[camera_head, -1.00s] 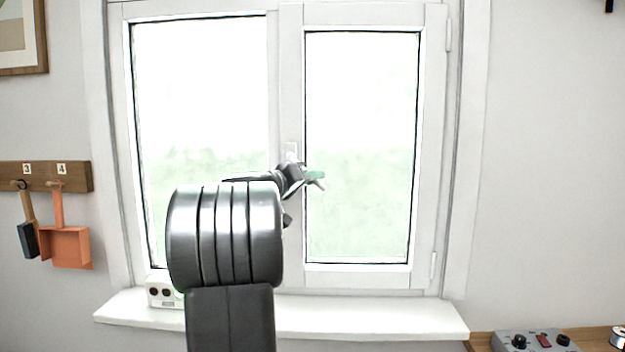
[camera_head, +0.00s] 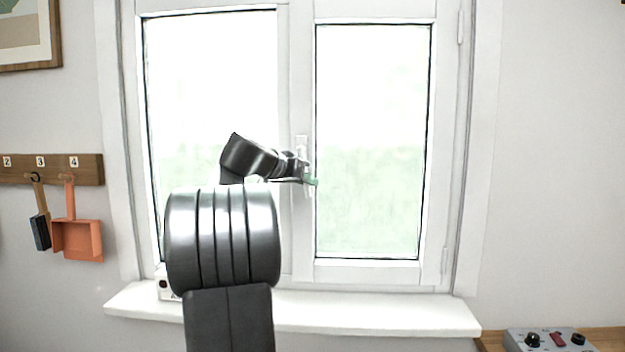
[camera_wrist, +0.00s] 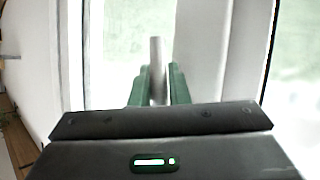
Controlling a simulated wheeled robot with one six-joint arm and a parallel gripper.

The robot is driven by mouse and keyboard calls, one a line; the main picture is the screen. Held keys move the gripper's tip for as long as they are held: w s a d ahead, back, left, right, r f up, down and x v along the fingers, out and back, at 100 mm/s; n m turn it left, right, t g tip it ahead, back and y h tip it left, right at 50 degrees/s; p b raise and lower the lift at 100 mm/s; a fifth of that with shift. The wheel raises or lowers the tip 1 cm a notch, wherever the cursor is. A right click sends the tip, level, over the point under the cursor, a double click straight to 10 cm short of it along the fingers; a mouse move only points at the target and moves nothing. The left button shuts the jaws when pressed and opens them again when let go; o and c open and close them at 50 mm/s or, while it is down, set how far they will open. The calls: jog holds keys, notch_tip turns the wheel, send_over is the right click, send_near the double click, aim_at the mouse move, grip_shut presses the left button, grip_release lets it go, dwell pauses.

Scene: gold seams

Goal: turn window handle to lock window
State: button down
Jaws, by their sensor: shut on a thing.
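The window handle (camera_head: 301,142) is light grey-white, on the upright frame member between the two panes in the head view. Its plate shows above my gripper (camera_head: 310,182); its lever runs down to the gripper and is partly hidden by it, appearing to point nearly straight down. In the wrist view the lever (camera_wrist: 157,62) is a grey bar standing between the green fingertips. My gripper (camera_wrist: 158,88) is shut on it. The window (camera_head: 374,140) is white-framed, and its right sash looks flush with the frame.
A white sill (camera_head: 390,315) runs below the window, with a small box (camera_head: 163,284) mostly hidden behind my arm. A brush (camera_head: 40,228) and orange dustpan (camera_head: 78,238) hang at left. A grey control box (camera_head: 547,341) sits at lower right.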

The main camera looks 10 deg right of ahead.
jog(key=shift+w+a+m+y+p, duration=0.3)
jog(key=shift+a+m+y, duration=0.2)
jog(key=shift+a+y, duration=0.3)
jog(key=c, duration=1.4)
grip_release()
jog(key=shift+s+d+f, duration=0.1)
